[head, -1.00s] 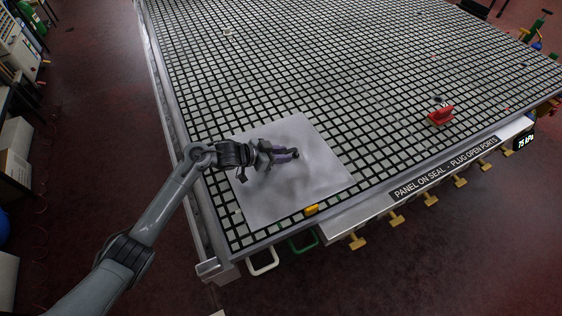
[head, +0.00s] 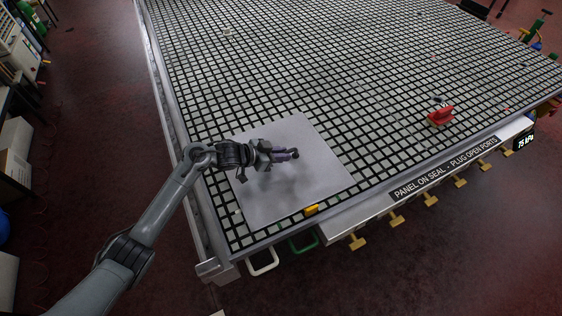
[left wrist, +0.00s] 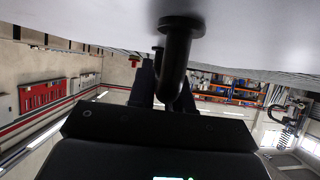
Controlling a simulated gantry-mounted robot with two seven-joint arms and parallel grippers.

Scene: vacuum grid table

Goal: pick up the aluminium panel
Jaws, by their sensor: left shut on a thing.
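The aluminium panel (head: 305,185) is a plain grey, square sheet lying on the front left corner of the grid table. It also shows as the pale surface along the top of the left wrist view (left wrist: 90,18). A black handle (left wrist: 180,45) with a round foot stands on the panel. My left gripper (head: 288,154) is over the middle of the panel, shut on the black handle; its fingers partly hide the handle in the head view. No gap under the panel can be made out. My right gripper is not in view.
The grid table (head: 340,70) is mostly bare. A red-handled tool (head: 441,115) sits near its right front. A yellow piece (head: 311,209) is at the panel's front edge. Yellow valve handles (head: 357,242) and white and green loops (head: 303,243) stick out along the front.

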